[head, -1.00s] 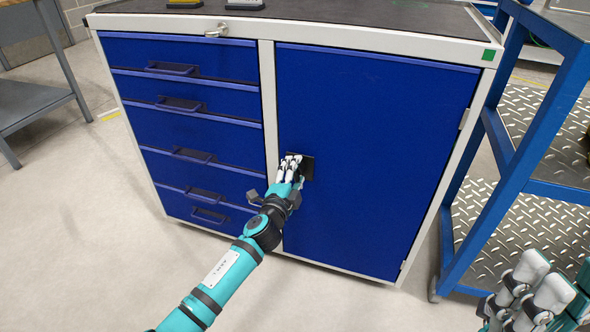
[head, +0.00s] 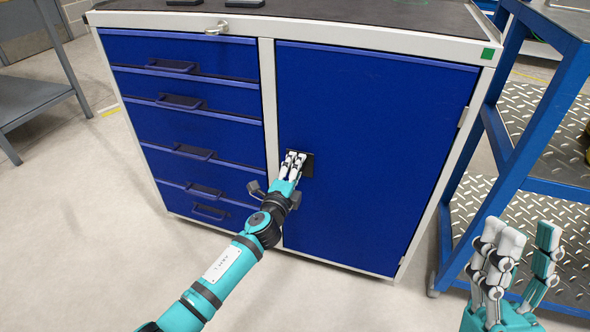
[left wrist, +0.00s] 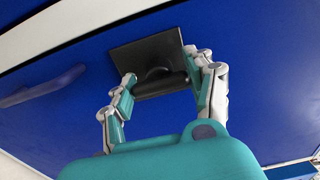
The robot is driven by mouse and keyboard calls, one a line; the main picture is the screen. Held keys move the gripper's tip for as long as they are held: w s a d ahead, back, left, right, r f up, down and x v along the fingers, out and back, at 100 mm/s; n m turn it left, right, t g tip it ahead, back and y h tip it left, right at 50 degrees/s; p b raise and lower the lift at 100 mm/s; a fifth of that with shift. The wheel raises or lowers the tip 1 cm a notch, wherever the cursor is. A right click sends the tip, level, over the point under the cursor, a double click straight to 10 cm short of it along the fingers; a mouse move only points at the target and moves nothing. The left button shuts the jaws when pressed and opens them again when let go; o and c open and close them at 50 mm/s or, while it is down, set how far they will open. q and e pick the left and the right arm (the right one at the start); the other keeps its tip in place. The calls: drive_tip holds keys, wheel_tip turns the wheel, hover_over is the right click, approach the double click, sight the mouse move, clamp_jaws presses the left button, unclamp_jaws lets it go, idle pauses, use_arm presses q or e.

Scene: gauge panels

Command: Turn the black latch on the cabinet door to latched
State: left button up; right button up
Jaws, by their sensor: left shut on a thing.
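The cabinet door (head: 375,150) is blue and closed flush with the cabinet front. The black latch (head: 308,165) sits at the door's left edge, mostly covered by my left gripper in the head view. In the left wrist view the latch (left wrist: 150,52) shows as a black square plate with a raised handle (left wrist: 160,84). My left gripper (head: 294,158) is shut on this handle, with fingers on both sides of it in the left wrist view (left wrist: 162,88). My right gripper (head: 520,240) is raised at the lower right, fingers apart and empty, away from the cabinet.
Blue drawers (head: 190,125) with protruding handles fill the cabinet's left side. A blue-framed rack (head: 520,150) with metal-plate shelves stands close on the right. A grey table (head: 35,100) is at the far left. The floor (head: 110,260) in front is clear.

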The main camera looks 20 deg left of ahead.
use_arm(q)
drive_tip(key=o, duration=1.2)
drive_tip(key=shift+s, duration=0.1)
drive_tip(key=s, duration=1.2)
drive_tip(key=shift+a, duration=0.2)
drive_tip(key=shift+w, duration=0.1)
